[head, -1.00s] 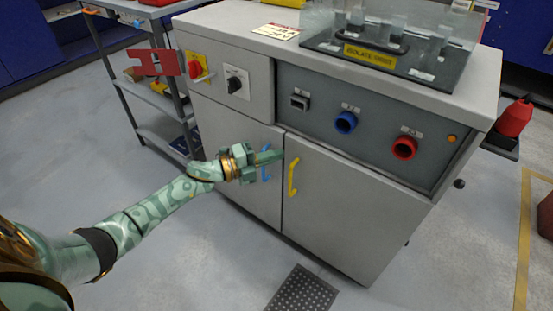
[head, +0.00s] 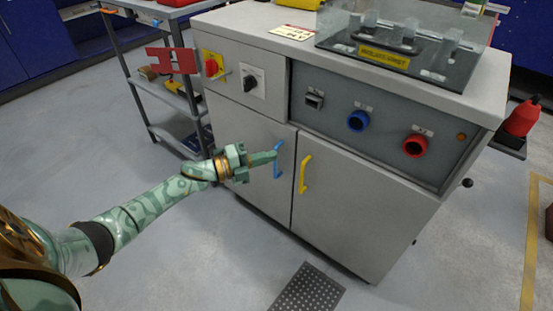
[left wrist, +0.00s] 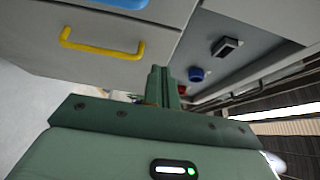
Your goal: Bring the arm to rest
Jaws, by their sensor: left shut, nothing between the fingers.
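My left arm (head: 150,205) reaches in from the left in the head view, in front of the grey cabinet (head: 345,215). My left gripper (head: 272,156) is shut and empty, its tip in front of the left door close to the blue handle (head: 278,160). I cannot tell whether it touches the handle. In the left wrist view the shut fingers (left wrist: 160,82) point toward the cabinet, with the yellow handle (left wrist: 100,46) to their left and part of the blue handle (left wrist: 125,3) at the top edge. My right gripper is not in view.
The cabinet front carries a red rotary switch (head: 212,66), a black knob (head: 249,82), a blue socket (head: 358,120) and a red socket (head: 416,145). A shelf trolley (head: 165,97) stands at the left. A perforated floor plate (head: 308,290) lies in front. The floor at lower left is clear.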

